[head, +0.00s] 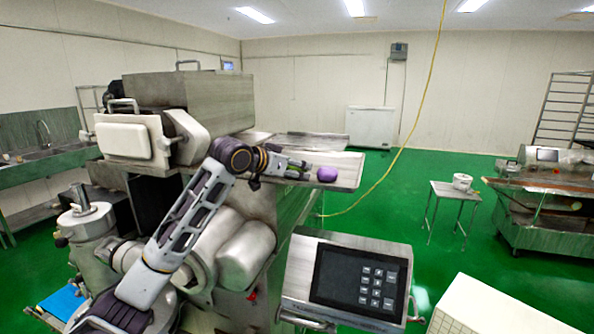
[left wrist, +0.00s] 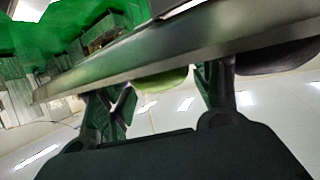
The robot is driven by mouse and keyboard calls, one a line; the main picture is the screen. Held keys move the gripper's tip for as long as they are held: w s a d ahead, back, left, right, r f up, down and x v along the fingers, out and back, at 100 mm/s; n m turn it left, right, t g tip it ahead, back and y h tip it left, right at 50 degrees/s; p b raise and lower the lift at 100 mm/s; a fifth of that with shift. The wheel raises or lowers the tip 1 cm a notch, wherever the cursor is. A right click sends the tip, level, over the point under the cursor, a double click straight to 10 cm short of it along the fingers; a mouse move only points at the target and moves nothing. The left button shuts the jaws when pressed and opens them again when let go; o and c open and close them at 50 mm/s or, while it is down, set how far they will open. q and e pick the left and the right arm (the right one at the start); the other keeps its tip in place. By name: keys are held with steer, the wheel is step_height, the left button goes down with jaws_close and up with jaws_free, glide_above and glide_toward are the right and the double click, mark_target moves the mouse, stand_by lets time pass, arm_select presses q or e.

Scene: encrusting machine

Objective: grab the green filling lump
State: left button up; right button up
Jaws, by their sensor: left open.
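The green filling lump (left wrist: 163,80) shows in the left wrist view as a rounded light-green shape, partly hidden by the metal tray edge. My left gripper (left wrist: 166,95) is open, with one finger on each side of the lump in that view; I cannot tell whether they touch it. In the head view my left gripper (head: 300,169) reaches over the metal tray (head: 347,168) from the left. The green lump is not clear there, hidden at the fingers. My right gripper is not in view.
A purple lump (head: 327,174) sits on the tray just right of the gripper; a dark rounded shape (left wrist: 278,60) shows beside the right finger in the wrist view. The large encrusting machine (head: 190,95) stands behind my arm. A control panel (head: 358,278) is below the tray.

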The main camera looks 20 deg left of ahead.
arm_select(q)
steer(key=shift+f, duration=0.15)
steer(key=c, duration=0.8)
steer(key=shift+o, duration=0.2)
steer(key=shift+w+r+b, duration=0.1)
steer(key=shift+r+b, duration=0.2)
steer(key=shift+r, duration=0.95)
steer(key=shift+r+b, duration=0.55)
steer(key=shift+r, duration=3.25)
